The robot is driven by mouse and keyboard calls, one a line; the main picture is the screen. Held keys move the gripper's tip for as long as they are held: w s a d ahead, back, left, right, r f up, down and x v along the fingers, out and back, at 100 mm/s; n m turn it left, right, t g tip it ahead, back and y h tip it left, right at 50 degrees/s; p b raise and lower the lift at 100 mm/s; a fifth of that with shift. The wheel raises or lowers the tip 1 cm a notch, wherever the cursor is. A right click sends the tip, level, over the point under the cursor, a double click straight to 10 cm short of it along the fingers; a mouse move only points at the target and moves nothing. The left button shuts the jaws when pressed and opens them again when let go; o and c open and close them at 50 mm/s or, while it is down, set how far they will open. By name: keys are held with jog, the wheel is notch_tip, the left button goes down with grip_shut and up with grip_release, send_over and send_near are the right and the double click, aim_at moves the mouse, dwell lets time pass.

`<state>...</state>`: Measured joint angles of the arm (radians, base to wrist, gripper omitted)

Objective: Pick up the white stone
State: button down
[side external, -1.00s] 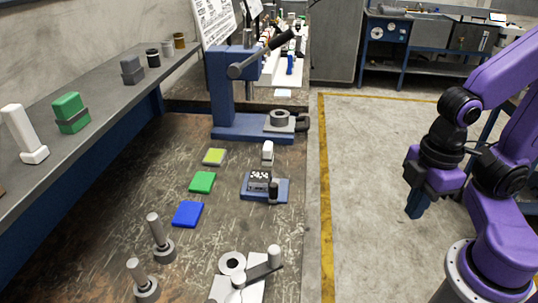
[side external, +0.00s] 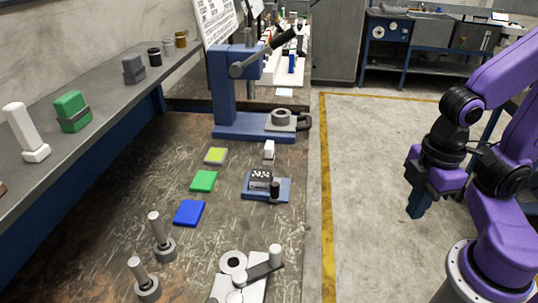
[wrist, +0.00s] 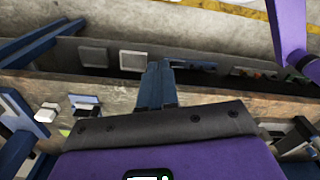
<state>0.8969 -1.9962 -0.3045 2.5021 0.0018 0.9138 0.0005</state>
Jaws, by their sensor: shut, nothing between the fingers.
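A small white block (side external: 269,149), which looks like the white stone, stands on the worktable in the side view. It is between the blue press and a small blue fixture. My gripper (side external: 417,212) hangs over the floor to the right of the table, well apart from the block, pointing down. In the wrist view my gripper's blue fingers (wrist: 157,88) are together with nothing between them. A white block (wrist: 46,112) shows at the left of that view; I cannot tell if it is the same one.
The blue press (side external: 228,100) stands at the table's back. Yellow (side external: 215,156), green (side external: 203,181) and blue (side external: 188,213) pads lie left of the small fixture (side external: 266,187). Metal posts (side external: 160,235) and a lever clamp (side external: 250,275) stand nearer. A shelf (side external: 100,100) runs along the wall.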

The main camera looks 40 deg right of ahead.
jog(key=c, duration=1.8)
grip_release()
jog(key=o, duration=1)
jog(key=shift+o, duration=0.2)
